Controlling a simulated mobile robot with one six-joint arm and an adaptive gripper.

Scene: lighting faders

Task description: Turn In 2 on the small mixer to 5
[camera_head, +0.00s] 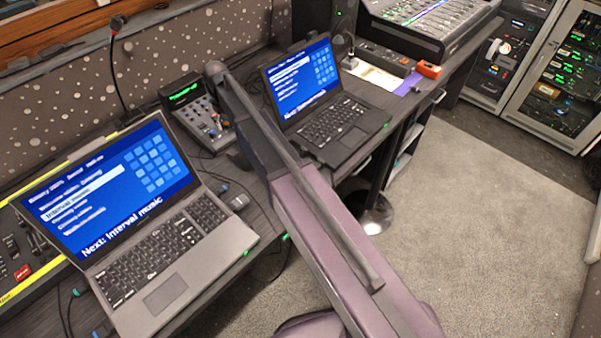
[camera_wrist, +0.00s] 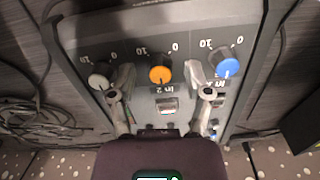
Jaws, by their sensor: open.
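The small mixer (camera_head: 208,118) stands on the desk between the two laptops in the head view. Its sloped panel (camera_wrist: 165,40) fills much of the wrist view. The orange knob (camera_wrist: 160,74) sits in the middle, beside a label that appears to read "In 2", with 0 and 10 marks around it. I cannot make out its pointer setting. My gripper (camera_wrist: 160,70) is open, with one finger on each side of the orange knob and visible gaps to it. The gripper's fingers cannot be made out in the head view.
A grey-white knob (camera_wrist: 101,76) lies just outside the left finger and a blue knob (camera_wrist: 228,69) just outside the right one. The near laptop (camera_head: 165,265) and far laptop (camera_head: 335,130) flank the mixer. Cables (camera_wrist: 40,118) lie on the desk.

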